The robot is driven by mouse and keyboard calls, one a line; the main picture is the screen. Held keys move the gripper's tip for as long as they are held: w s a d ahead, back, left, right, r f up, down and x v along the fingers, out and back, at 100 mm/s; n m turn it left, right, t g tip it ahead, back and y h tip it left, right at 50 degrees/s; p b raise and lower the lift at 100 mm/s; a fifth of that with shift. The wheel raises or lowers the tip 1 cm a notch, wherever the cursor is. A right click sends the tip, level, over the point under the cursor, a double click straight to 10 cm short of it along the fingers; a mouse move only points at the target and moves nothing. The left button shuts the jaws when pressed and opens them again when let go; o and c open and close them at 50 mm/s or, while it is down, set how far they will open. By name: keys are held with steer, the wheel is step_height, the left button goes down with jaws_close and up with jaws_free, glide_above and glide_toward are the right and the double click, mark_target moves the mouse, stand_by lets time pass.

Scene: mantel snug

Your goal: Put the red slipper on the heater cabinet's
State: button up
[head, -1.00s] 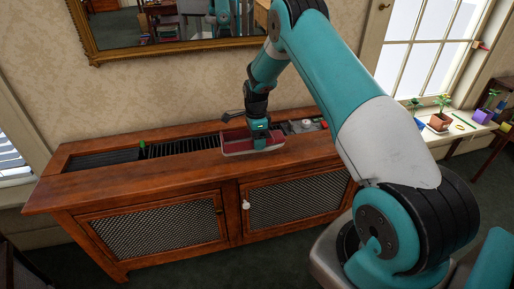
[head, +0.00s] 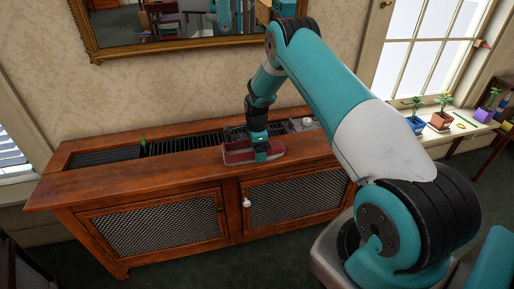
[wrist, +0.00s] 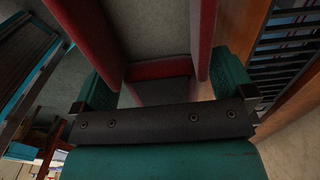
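The red slipper (head: 236,156), with a paler grey rim, is at the middle of the heater cabinet's (head: 130,178) top, over the border between the dark grille and the wooden front ledge. My gripper (head: 262,155) comes down on it from above. In the wrist view the slipper's red sides (wrist: 205,35) and grey inside lie between my two teal fingers (wrist: 165,85), which are close against it. I cannot tell whether its sole touches the wood.
The dark slatted grille (head: 185,144) runs along the cabinet top, with a small green item (head: 143,146) on it. A round pale object (head: 307,122) is right of the slipper. The left front ledge is clear. Potted plants (head: 440,120) stand on the windowsill. A gilt mirror hangs above.

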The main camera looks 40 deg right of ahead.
steer(key=shift+r, duration=0.1)
step_height(320, 180, up, 12)
steer(key=b, duration=0.1)
steer(key=s+a+r+n, duration=0.4)
steer(key=a+r+n, duration=0.3)
steer(key=a+r, duration=0.3)
steer(key=s+a+r+n+y, duration=0.2)
steer(key=s+a+r+n, duration=0.3)
steer(key=s+a+n, duration=0.35)
steer(key=s+a+r+n+y, duration=0.1)
steer(key=s+a+r+n, duration=0.3)
steer(key=s+a+n, duration=0.55)
steer(key=s+n, duration=0.1)
steer(key=s, duration=0.4)
steer(key=s+a+r+n+y, duration=0.1)
steer(key=s+a+n, duration=0.1)
steer(key=s, duration=0.5)
steer(key=shift+s+a+n, duration=0.15)
steer(key=shift+a+n, duration=0.15)
steer(key=shift+n, duration=0.5)
